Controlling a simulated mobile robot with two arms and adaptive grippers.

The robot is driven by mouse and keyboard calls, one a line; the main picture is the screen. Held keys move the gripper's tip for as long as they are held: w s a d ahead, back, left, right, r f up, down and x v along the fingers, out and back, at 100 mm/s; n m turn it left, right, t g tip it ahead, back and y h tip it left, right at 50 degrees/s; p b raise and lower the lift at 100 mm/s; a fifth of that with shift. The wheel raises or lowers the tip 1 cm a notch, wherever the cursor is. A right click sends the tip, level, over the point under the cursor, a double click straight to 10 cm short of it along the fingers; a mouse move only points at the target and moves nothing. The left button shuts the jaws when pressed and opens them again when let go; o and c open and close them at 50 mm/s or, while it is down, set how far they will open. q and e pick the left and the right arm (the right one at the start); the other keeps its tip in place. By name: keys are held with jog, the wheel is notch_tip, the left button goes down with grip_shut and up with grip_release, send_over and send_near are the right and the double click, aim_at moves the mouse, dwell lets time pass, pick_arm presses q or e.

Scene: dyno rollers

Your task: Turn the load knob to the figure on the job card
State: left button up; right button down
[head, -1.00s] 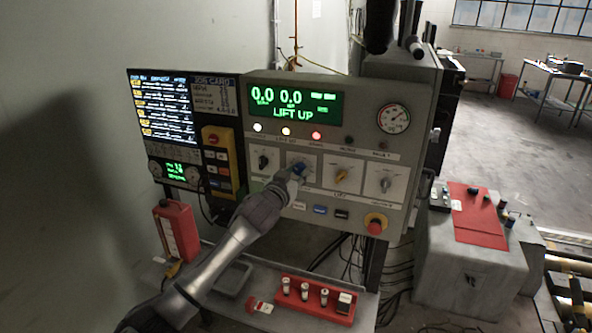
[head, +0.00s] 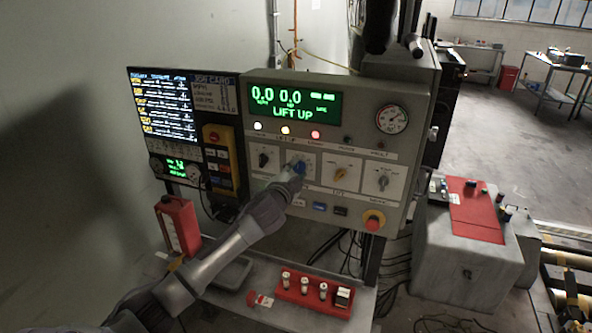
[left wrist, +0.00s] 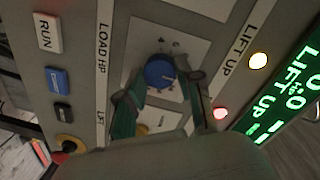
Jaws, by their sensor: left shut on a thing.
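The load knob (head: 299,167) is blue and sits second from the left in a row of knobs on the grey control panel. It also shows in the left wrist view (left wrist: 160,72), beside a "LOAD HP" label. My left gripper (head: 293,176) is shut on this knob, with its fingers on either side of it in the left wrist view. The fingers hide part of the knob's scale. The green display (head: 293,100) reads 0.0, 0.0 and LIFT UP.
A black knob (head: 263,160), a yellow knob (head: 340,174) and a grey knob (head: 383,181) flank the load knob. A red emergency button (head: 373,223) is at lower right. A red tray (head: 316,300) with small parts lies on the shelf below.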

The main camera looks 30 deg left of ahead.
pick_arm(q)
jog(key=shift+m, duration=1.1)
jog(key=o, duration=1.2)
jog(key=shift+c, duration=0.2)
jog(key=shift+s, duration=0.1)
jog(key=v, duration=1.1)
jog(key=shift+s+d, duration=0.25)
jog(key=shift+s, duration=0.05)
